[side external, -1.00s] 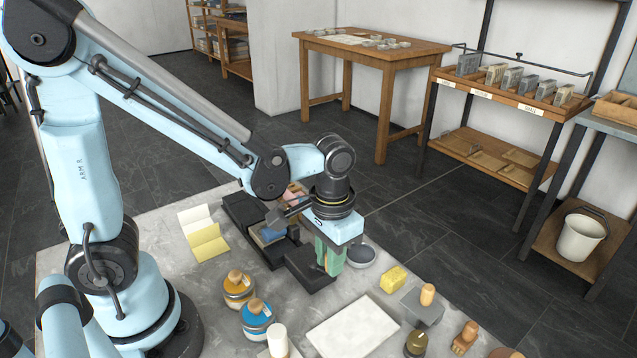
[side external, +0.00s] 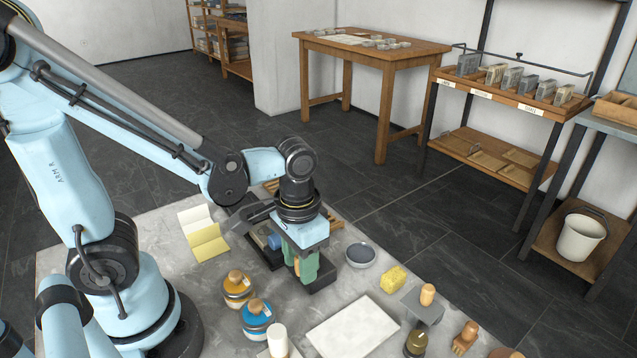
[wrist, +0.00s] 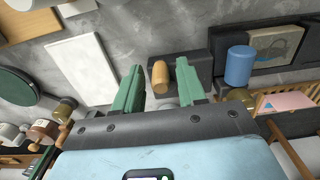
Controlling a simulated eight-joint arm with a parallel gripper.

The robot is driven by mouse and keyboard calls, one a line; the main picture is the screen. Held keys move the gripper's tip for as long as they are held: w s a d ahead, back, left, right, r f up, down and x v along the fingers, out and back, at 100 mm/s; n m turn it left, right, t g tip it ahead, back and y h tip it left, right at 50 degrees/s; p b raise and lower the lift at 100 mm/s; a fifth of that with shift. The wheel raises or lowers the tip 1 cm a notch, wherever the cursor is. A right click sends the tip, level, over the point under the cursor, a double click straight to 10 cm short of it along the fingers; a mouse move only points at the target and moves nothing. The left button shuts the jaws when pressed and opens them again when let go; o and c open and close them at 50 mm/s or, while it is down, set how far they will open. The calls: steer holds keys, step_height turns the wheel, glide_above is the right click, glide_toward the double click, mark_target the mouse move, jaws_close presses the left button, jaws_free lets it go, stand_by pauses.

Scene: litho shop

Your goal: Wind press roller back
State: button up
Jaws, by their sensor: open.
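The press is a dark, low frame that shows in the side view (side external: 323,284), partly hidden by my gripper. Its blue roller (side external: 274,240) lies across it; it also shows in the wrist view (wrist: 238,66). A dark bed with a printed picture (wrist: 275,45) lies beyond the roller. A wooden knob (wrist: 160,76) stands on the dark end block (wrist: 178,62). My gripper (side external: 303,277) points down over this end. Its green fingers are open, one on each side of the knob in the wrist view. I cannot tell whether they touch it.
A white slab (side external: 352,328), a yellow sponge (side external: 393,279) and a dark round dish (side external: 361,254) are nearby on the grey table. Ink tins (side external: 257,320) stand at the front, and yellow paper (side external: 207,243) lies at the left.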

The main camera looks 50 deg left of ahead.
steer(key=shift+r, duration=0.1)
steer(key=shift+r, duration=3.4)
steer(key=shift+w+a+r+t, duration=0.3)
steer(key=shift+w+a+t, duration=0.35)
steer(key=shift+t, duration=0.5)
steer(key=shift+w+a+r+t, duration=0.35)
steer(key=shift+w+a+t, duration=0.35)
steer(key=shift+t, duration=0.5)
steer(key=shift+w+a+r+t, duration=0.3)
steer(key=shift+w+a+t, duration=0.15)
steer(key=shift+a+t, duration=0.55)
steer(key=shift+d, duration=0.2)
